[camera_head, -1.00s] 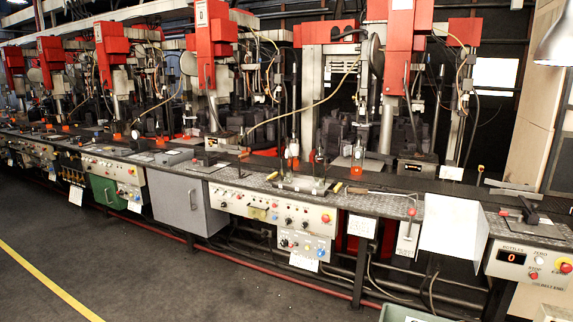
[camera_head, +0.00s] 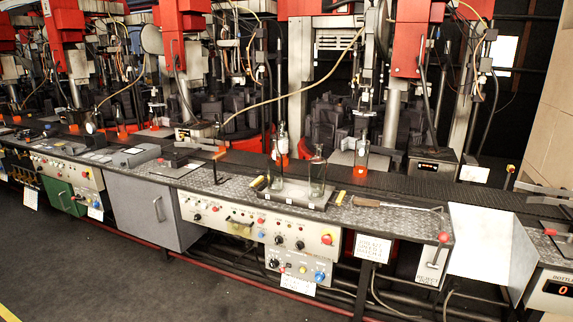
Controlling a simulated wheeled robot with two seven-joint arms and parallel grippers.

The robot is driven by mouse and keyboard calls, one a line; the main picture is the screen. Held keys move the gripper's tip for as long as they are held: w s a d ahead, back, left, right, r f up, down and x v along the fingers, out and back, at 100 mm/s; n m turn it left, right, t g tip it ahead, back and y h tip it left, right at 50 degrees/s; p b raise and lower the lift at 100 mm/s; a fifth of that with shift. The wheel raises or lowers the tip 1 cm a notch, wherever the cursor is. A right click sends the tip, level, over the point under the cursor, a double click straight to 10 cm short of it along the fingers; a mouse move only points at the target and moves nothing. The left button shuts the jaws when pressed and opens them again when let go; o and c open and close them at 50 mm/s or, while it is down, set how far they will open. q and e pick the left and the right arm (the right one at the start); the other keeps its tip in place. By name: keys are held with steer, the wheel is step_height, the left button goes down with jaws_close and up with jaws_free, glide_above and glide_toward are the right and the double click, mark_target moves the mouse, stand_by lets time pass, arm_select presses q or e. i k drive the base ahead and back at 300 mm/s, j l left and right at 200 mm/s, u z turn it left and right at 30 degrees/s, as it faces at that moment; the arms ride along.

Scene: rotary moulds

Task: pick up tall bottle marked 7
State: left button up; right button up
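Clear glass bottles stand around the middle of the bench. A tall one (camera_head: 318,174) stands upright on the dark tray (camera_head: 290,198) at the bench's front. Another clear bottle (camera_head: 276,172) stands to its left on the same tray. A bottle with an orange glow (camera_head: 283,146) stands just behind, and another (camera_head: 362,152) stands farther right by the belt. No number can be read on any bottle, so I cannot tell which is marked 7. Neither of my grippers is in view.
A control panel (camera_head: 262,222) with knobs and buttons fronts the bench. A long-handled tool (camera_head: 395,205) lies right of the tray. Red-topped machines (camera_head: 417,45) line the back. A grey cabinet (camera_head: 145,212) stands below. The dark floor (camera_head: 80,265) in front is open.

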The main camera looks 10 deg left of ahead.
mark_target(275, 159)
steer(key=i+j, duration=0.15)
steer(key=i, duration=0.2)
steer(key=i+j+z, duration=0.15)
steer(key=i, duration=0.25)
steer(key=i+j, duration=0.2)
steer(key=i, duration=0.15)
steer(key=l+z, duration=0.05)
